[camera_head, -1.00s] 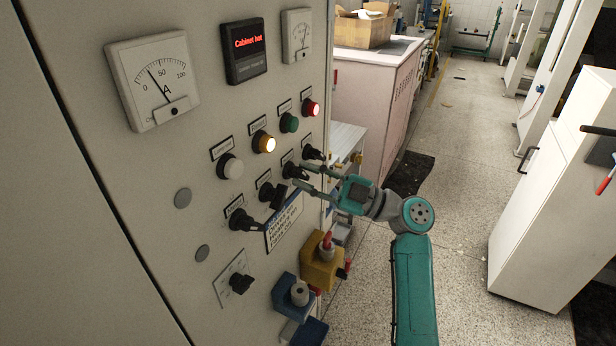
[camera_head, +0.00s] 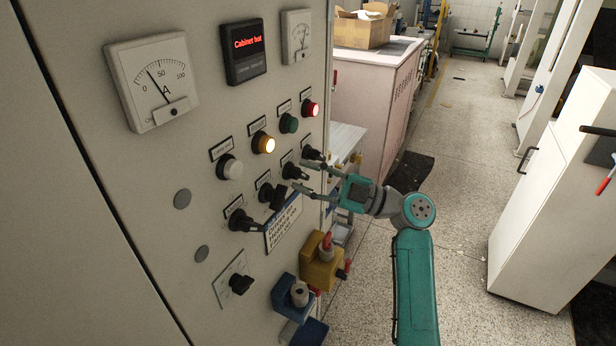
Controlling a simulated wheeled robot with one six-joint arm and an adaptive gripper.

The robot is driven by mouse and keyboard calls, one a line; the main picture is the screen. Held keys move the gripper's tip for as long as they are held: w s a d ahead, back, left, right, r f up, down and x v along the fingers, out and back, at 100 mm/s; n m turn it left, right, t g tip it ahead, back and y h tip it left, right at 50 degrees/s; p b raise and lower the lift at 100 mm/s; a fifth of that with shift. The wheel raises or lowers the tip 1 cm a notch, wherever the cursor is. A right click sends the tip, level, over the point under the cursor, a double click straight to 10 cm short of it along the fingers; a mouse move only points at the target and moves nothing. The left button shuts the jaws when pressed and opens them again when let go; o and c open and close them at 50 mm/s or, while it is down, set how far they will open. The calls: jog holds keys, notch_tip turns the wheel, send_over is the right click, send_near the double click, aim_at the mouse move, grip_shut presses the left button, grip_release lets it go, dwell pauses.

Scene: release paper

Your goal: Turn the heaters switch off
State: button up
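A row of black rotary switches sits on the grey cabinet panel (camera_head: 150,255): the leftmost switch (camera_head: 241,221), the second switch (camera_head: 270,193), the third switch (camera_head: 293,171) and the rightmost switch (camera_head: 312,154). The small labels above them are too small to read, so I cannot tell which one is the heaters switch. My gripper (camera_head: 301,175) is open, its two fingers pointing left at the panel, with tips close to the third switch. I cannot tell if a fingertip touches it. Nothing is seen held.
A display (camera_head: 246,50) reads "Cabinet hot" in red. The yellow lamp (camera_head: 263,143) and red lamp (camera_head: 311,108) look lit. A yellow box (camera_head: 318,265) and a blue box (camera_head: 291,295) stick out below. The speckled floor (camera_head: 465,170) to the right is clear.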

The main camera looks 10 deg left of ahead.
jog(key=v, duration=1.2)
dwell(0.3)
